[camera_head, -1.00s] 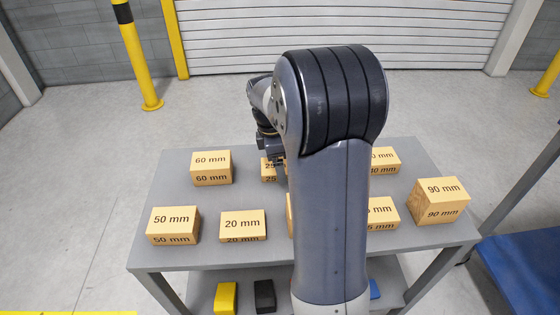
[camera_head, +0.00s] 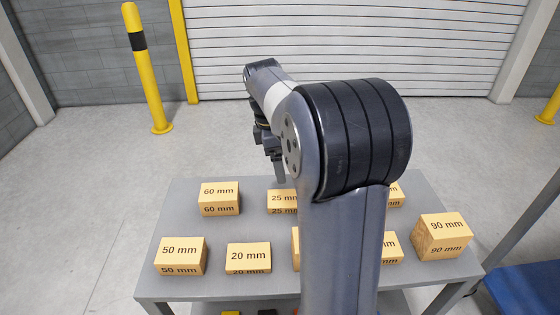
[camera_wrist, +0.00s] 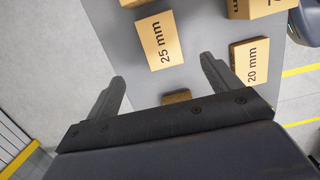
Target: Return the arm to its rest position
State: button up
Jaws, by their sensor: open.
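My gripper (camera_head: 277,165) hangs above the back part of the grey table, partly hidden by my own arm in the head view. In the wrist view my gripper (camera_wrist: 160,88) has its two fingers wide apart with nothing between them. The block marked 25 mm (camera_wrist: 159,41) lies on the table beyond the fingers; it also shows in the head view (camera_head: 281,201), below my gripper. The block marked 20 mm (camera_wrist: 250,61) lies beyond the right finger in the wrist view.
The grey table (camera_head: 190,287) carries several wooden blocks, among them 60 mm (camera_head: 219,198), 50 mm (camera_head: 180,256) and 90 mm (camera_head: 443,236). My arm hides some blocks. A yellow post (camera_head: 147,75) stands at the back left. A blue surface (camera_head: 525,292) is at the lower right.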

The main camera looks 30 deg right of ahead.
aim_at(287, 198)
jog(key=f+b, duration=0.1)
jog(key=f, duration=0.3)
jog(key=d+f+b, duration=0.1)
jog(key=f, duration=0.3)
jog(key=f+b, duration=0.1)
jog(key=f, duration=0.3)
jog(key=shift+s+d, duration=0.35)
jog(key=shift+s, duration=0.05)
jog(key=shift+r+p, duration=0.5)
jog(key=shift+r, duration=1.25)
